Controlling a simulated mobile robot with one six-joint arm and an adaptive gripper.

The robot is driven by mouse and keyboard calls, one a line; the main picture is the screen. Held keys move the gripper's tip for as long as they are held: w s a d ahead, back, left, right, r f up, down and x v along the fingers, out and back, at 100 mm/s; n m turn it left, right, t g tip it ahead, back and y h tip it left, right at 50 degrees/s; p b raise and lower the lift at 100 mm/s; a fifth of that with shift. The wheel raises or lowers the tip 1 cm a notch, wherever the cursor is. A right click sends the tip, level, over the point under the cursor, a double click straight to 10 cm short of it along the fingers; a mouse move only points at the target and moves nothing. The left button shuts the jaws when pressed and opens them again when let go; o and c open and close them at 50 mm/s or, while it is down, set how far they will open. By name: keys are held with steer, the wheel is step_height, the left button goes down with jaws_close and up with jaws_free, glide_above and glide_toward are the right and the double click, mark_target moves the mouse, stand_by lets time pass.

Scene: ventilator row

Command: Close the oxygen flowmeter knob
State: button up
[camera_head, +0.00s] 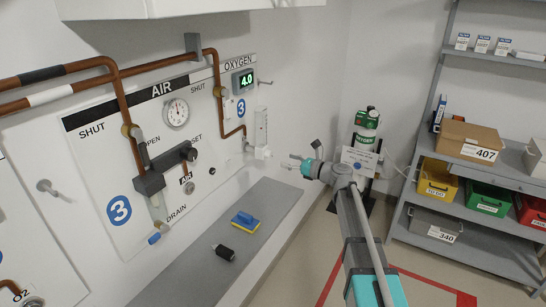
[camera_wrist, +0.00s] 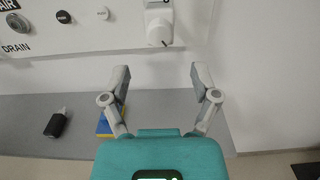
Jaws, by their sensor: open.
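The oxygen flowmeter (camera_head: 261,128) is a pale upright unit on the wall under the OXYGEN sign, and its white knob (camera_head: 262,152) is at its lower end. A display (camera_head: 244,81) above it reads 4.0. In the wrist view the white knob (camera_wrist: 159,34) is at the top centre, ahead of and roughly midway between my fingers. My gripper (camera_head: 302,154) is open and empty, to the right of the knob and apart from it. In the wrist view my gripper (camera_wrist: 160,76) shows both fingers spread, with nothing between them.
The grey shelf (camera_head: 268,198) below the wall panel holds a blue and yellow sponge (camera_head: 245,222) and a dark bottle (camera_head: 224,253). The AIR panel (camera_head: 158,145) is to the left. A gas cylinder (camera_head: 367,121) and a storage rack (camera_head: 470,190) stand to the right.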

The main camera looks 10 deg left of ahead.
mark_target(271, 155)
steer(key=x, duration=0.6)
steer(key=shift+a, duration=0.25)
jaws_close()
